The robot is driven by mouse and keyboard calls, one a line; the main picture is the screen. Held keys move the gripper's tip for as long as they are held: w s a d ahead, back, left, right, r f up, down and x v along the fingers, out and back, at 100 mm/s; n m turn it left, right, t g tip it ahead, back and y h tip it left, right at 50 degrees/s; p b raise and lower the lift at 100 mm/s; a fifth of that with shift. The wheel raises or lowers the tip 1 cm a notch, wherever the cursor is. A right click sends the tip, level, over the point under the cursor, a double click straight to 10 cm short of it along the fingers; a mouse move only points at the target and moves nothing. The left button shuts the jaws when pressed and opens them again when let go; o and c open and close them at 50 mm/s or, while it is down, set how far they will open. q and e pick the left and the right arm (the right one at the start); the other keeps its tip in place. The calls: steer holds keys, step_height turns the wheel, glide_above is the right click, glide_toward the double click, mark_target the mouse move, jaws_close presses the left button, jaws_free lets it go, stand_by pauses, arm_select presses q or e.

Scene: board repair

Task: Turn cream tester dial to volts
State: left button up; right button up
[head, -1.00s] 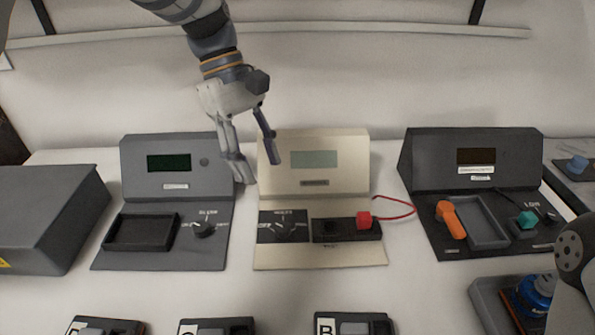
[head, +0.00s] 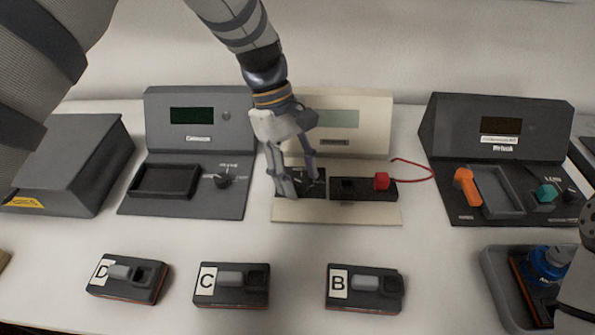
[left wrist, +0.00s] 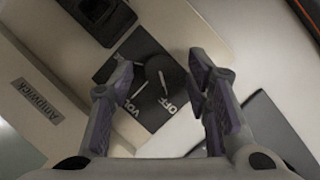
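The cream tester (head: 375,142) stands in the middle of the bench, with a screen, a black dial panel and a black socket strip (head: 350,188). My left gripper (head: 298,190) is low over the dial panel, fingers pointing down and spread apart. In the left wrist view, the round black dial (left wrist: 157,74) shows between the fingers of my left gripper (left wrist: 160,82), with a gap on both sides. A white line near it points toward "OFF"; part of "VOL" reads beside the left finger. In the head view, the fingers partly hide the dial.
A dark tester (head: 195,180) stands close at left, another dark tester (head: 500,125) at right. A red plug (head: 381,181) with a red lead sits on the cream tester's strip. Modules D (head: 128,279), C (head: 232,286) and B (head: 364,289) lie in front.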

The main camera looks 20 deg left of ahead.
arm_select(q)
jaws_close()
steer(key=shift+m, duration=0.3)
steer(key=m+g, duration=0.1)
steer(key=m, duration=0.1)
steer(key=m+y, duration=0.1)
steer(key=m, duration=0.2)
steer(key=shift+w+d+f+m+g+y+b, duration=0.1)
steer(key=shift+w+d+m+g+y+b, duration=0.1)
steer(key=shift+m+g+y+b, duration=0.15)
steer(key=m+y, duration=0.1)
steer(key=m, duration=0.1)
steer(key=m+y, duration=0.1)
steer(key=m, duration=0.2)
steer(key=shift+d+g+b, duration=0.2)
steer(key=shift+g+b, duration=0.1)
steer(key=shift+g, duration=0.05)
arm_select(e)
steer(key=shift+s+f, duration=0.7)
steer(key=shift+f, duration=0.05)
arm_select(q)
steer(key=shift+m, duration=0.35)
steer(key=shift+o, duration=0.3)
jaws_free()
